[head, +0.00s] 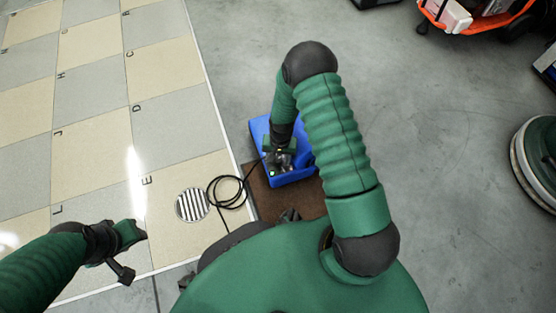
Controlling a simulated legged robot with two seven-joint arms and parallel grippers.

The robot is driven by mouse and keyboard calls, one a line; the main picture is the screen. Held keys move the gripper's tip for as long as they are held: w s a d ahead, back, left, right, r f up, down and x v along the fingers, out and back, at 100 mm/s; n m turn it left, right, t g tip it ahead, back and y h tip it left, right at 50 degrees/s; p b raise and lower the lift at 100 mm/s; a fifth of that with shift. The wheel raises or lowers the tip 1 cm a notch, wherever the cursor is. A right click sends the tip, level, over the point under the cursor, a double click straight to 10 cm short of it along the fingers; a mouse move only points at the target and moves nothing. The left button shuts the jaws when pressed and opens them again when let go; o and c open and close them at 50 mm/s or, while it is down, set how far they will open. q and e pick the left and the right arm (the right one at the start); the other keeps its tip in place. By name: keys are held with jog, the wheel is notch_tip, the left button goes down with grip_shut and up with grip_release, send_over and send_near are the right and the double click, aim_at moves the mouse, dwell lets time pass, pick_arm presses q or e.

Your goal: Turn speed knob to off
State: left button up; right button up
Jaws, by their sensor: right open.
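A blue box-shaped unit (300,176) sits on a brown mat right of the tiled floor. A small green light shows near its lower left. My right gripper (280,156) is open over the blue unit, pointing down at its top. The speed knob cannot be made out; the gripper and forearm cover part of the unit's top. I cannot tell whether the fingers touch anything. My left gripper (134,256) is at the lower left above the tiles, away from the unit, with no object visible in it.
A black cable (228,196) loops on the floor left of the unit, beside a round striped disc (192,205). The brown mat (285,204) lies under the unit. An orange-rimmed cart (470,22) and a round green machine (540,160) stand right. Grey floor between is clear.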

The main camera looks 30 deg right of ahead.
grip_shut()
dwell(0.3)
jog(key=shift+r+n+p, duration=0.25)
jog(key=shift+n+p, duration=0.55)
jog(key=shift+p, duration=0.35)
jog(key=shift+n+p, duration=1.2)
jog(key=n+p, duration=0.2)
jog(key=n, duration=0.1)
jog(key=shift+f, duration=0.1)
jog(key=shift+f+n+g+p, duration=0.1)
jog(key=shift+n+g+p, duration=0.2)
jog(key=shift+n+p, duration=0.8)
jog(key=shift+d+n+b, duration=0.1)
jog(key=shift+n+b, duration=0.2)
jog(key=shift+n, duration=0.2)
